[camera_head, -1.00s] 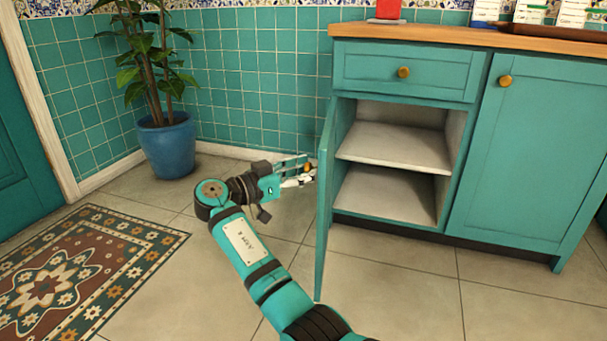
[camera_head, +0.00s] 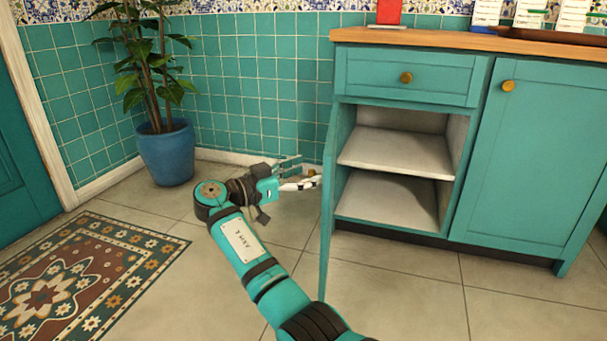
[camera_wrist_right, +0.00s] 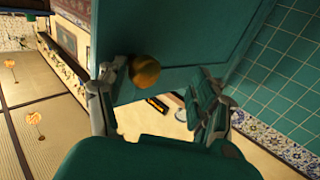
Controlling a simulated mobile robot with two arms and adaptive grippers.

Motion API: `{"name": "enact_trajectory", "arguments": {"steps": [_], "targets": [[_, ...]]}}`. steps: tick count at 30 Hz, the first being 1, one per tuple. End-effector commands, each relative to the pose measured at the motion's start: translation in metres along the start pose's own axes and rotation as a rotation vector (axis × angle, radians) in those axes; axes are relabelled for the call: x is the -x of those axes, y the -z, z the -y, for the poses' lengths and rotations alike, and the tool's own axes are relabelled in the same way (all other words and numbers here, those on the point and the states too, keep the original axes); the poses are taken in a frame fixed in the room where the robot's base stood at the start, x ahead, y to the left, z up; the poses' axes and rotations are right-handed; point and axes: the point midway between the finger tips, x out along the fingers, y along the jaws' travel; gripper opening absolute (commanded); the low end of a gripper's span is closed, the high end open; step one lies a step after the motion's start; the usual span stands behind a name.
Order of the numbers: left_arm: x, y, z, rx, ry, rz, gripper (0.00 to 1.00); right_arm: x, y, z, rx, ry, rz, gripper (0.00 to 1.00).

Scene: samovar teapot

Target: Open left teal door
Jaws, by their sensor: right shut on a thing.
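The left teal door (camera_head: 327,215) stands swung out from the cabinet and shows almost edge-on in the head view. The shelves behind it are exposed. My right gripper (camera_head: 308,179) is at the door's outer face, on its left side in the head view. It is shut on the door's round brass knob, which shows between the fingers in the right wrist view (camera_wrist_right: 144,72). The door's teal panel (camera_wrist_right: 180,38) fills the upper middle of that view. My left gripper is not in view.
The shelf compartment (camera_head: 395,152) is empty. A closed drawer (camera_head: 405,77) sits above it, and a closed right door (camera_head: 530,150) beside it. A blue pot (camera_head: 167,153) with a plant stands by the wall at left. A patterned rug (camera_head: 80,280) lies on the floor at left.

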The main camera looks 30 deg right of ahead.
Motion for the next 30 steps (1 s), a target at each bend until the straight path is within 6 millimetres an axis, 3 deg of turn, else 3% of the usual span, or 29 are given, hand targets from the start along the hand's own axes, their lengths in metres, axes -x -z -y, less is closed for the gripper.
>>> {"name": "enact_trajectory", "arguments": {"steps": [17,22,30], "targets": [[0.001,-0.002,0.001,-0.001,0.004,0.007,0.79,0.004,0.002,0.002,0.000,0.009,-0.007,0.54],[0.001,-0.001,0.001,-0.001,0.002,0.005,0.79,0.029,0.001,0.002,0.001,0.010,-0.005,0.54],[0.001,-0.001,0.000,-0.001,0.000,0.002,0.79,0.087,0.001,0.001,0.002,0.007,-0.005,0.54]]}}
